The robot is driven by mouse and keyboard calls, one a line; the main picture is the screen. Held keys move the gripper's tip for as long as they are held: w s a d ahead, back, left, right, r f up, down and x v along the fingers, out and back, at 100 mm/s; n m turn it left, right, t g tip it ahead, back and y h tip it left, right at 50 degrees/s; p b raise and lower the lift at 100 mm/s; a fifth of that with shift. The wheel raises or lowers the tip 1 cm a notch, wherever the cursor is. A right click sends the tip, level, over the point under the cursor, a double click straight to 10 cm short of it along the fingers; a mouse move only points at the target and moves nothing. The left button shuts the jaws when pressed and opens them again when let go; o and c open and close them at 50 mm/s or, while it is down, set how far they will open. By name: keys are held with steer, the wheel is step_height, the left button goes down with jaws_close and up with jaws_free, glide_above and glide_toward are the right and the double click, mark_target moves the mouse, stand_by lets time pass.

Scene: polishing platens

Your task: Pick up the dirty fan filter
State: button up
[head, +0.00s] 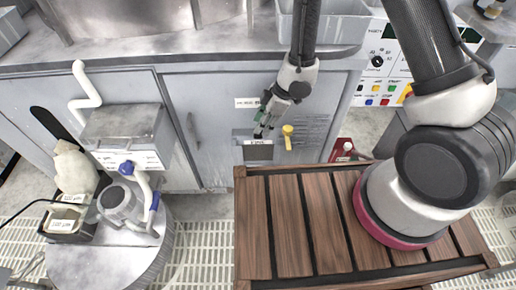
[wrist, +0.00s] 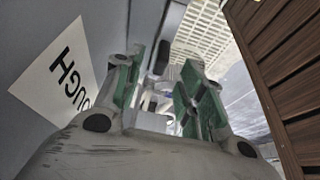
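My gripper (head: 264,131) hangs in front of the grey cabinet, close to a dark slot (head: 258,153) with a white label on its front. In the wrist view my gripper (wrist: 178,70) shows two fingers with green pads standing apart, and I see no object held between them. I cannot clearly make out a dirty fan filter in either view. The labelled slot is partly covered by the gripper's tips in the head view, and its contents are too small to tell.
A slatted wooden deck (head: 290,225) lies in front. A red container (head: 343,150) is by the deck. A white lettered label (wrist: 58,75) is close in the wrist view.

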steer(key=x, duration=0.4)
steer(key=shift+a+f, duration=0.1)
steer(key=shift+f, duration=0.1)
jaws_close()
steer(key=shift+r, duration=0.1)
